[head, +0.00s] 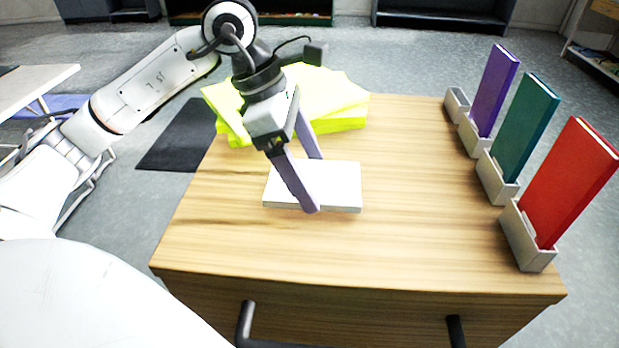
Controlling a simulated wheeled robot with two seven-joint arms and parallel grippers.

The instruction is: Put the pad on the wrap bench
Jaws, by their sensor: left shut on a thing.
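The white pad (340,185) is a flat, block-like rectangle over the middle of the wooden table. My left gripper (315,184) reaches down to it from the upper left and is shut on it, one finger at its near edge and the other at its far edge. I cannot tell whether the pad rests on the wood or is just clear of it. My right gripper is out of view. Nothing marks which surface is the wrap bench; a pale table (30,84) stands at the far left.
A stack of bright yellow sheets (340,95) lies behind the pad on the wooden table (410,250). Purple (495,90), teal (525,128) and red (570,182) upright books stand in grey holders along its right edge. A dark mat (180,140) lies on the floor at left.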

